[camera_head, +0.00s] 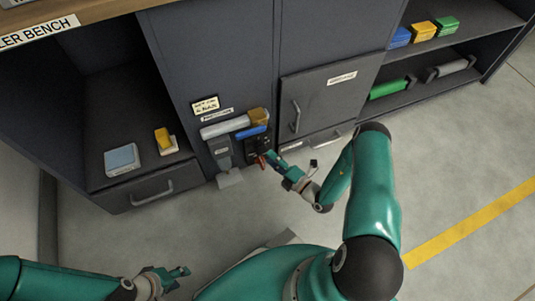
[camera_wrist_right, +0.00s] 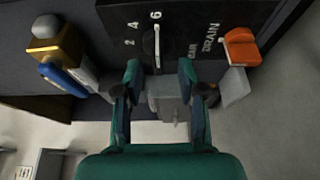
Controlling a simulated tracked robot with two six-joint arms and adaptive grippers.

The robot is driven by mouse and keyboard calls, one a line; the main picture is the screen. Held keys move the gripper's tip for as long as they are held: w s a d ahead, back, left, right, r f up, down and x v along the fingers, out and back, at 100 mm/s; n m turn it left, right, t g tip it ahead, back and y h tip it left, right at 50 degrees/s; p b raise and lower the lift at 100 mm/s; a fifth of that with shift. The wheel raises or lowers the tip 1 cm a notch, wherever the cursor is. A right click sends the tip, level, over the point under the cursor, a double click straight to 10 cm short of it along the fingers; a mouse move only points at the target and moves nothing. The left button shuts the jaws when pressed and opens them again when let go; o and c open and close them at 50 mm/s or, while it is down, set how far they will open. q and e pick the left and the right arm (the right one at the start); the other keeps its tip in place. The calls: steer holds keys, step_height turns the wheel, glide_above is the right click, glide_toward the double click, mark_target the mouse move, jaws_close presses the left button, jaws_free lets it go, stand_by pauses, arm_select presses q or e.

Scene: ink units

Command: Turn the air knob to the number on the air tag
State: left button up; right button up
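The air knob (camera_wrist_right: 157,46) is a dark round knob with a white pointer line, on a black panel (camera_wrist_right: 180,18) with the numbers 2, 4 and 6. Its pointer stands upright in the right wrist view, the upper end near the 6. My right gripper (camera_wrist_right: 159,72) is open, its fingers on either side below the knob; contact cannot be told. In the head view the right gripper (camera_head: 273,160) is in front of the panel. A cream tag (camera_head: 205,104) is above on the cabinet; its writing is too small to read. My left gripper (camera_head: 178,275) appears open and empty at the lower left.
An orange handle (camera_wrist_right: 241,47) sits beside the knob near the DRAIN lettering. A grey cylinder (camera_head: 222,128), a brass-coloured part (camera_head: 258,116) and a blue part (camera_head: 251,132) are above the panel. The floor in front is clear.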

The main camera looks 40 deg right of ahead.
steer(key=s+d, duration=0.1)
steer(key=s, duration=0.7)
steer(key=shift+s+d, duration=0.15)
